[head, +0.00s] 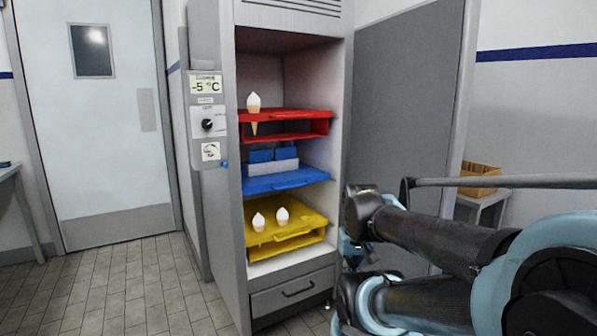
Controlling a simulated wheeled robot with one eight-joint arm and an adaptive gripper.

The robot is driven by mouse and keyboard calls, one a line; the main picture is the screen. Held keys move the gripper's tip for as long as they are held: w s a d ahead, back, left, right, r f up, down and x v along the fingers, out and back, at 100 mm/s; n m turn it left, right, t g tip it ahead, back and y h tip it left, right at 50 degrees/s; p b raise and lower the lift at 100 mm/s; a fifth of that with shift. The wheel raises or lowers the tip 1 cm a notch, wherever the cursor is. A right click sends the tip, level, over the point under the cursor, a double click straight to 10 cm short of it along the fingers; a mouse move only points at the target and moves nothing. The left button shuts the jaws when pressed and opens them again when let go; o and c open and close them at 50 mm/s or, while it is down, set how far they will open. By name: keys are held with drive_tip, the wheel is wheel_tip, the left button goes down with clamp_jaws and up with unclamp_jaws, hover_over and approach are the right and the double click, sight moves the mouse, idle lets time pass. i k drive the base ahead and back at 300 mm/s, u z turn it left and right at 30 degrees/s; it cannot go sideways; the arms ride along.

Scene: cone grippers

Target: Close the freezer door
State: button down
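The freezer (293,190) is a tall grey cabinet in the middle of the head view, with its front open. Its door (405,95) is a grey panel swung wide open to the right, with a pale edge strip (461,110). My arm covers the lower part of the door. I see my dark arm links and pale blue joints at the lower right, in front of the door. My gripper's fingers cannot be made out. I cannot tell whether my arm touches the door.
Inside are a red shelf (300,115), a blue shelf (285,182) and a yellow shelf (300,232), with white-topped cones on the red and yellow ones. A side table (490,197) holds a cardboard box (481,178) behind the door. The tiled floor (125,285) at left is clear.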

sight(413, 66)
drive_tip(key=z, duration=1.3)
drive_tip(key=k, duration=2.2)
drive_tip(key=u, duration=1.2)
drive_tip(key=i, duration=1.7)
